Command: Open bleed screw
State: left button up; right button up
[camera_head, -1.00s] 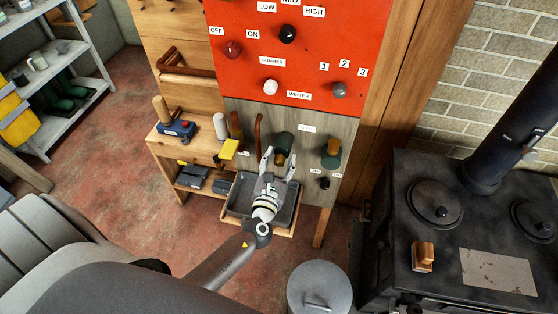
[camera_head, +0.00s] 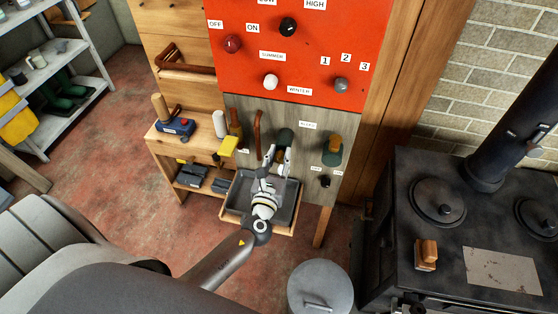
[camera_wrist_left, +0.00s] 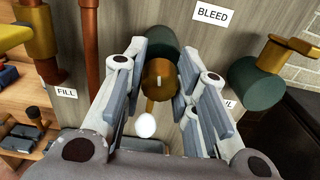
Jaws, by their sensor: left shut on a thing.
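The bleed screw (camera_wrist_left: 159,78) is a round brass piece with a small pale slot mark, on the front of a dark green fitting (camera_wrist_left: 147,44) on the grey wooden panel. My left gripper (camera_wrist_left: 163,72) has one finger on each side of the brass piece and is shut on it. In the head view my left gripper (camera_head: 277,152) reaches up to the panel and largely hides the screw. The green fitting shows behind the fingertips (camera_head: 285,137). The BLEED label (camera_head: 308,125) is up and to the right. My right gripper is not in view.
A second green fitting with a brass handle (camera_head: 333,148) is close on the right. A copper pipe (camera_head: 257,135) and yellow-handled valve (camera_head: 229,145) are on the left. A grey tray (camera_head: 241,190) is below. A black stove (camera_head: 455,225) stands far right.

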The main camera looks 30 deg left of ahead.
pick_arm(q)
jog(key=n+b, duration=0.4)
jog(key=n, duration=0.1)
jog(key=shift+a+f+n, duration=0.1)
jog(key=shift+f+n, duration=0.05)
jog(key=shift+n, duration=0.15)
jog(key=n+b, duration=0.1)
jog(key=n, duration=0.2)
jog(key=shift+b, duration=0.35)
jog(key=shift+n+b, duration=0.4)
jog(key=shift+n, duration=0.3)
jog(key=o, duration=1)
jog(key=shift+o, duration=0.2)
jog(key=shift+s, duration=0.15)
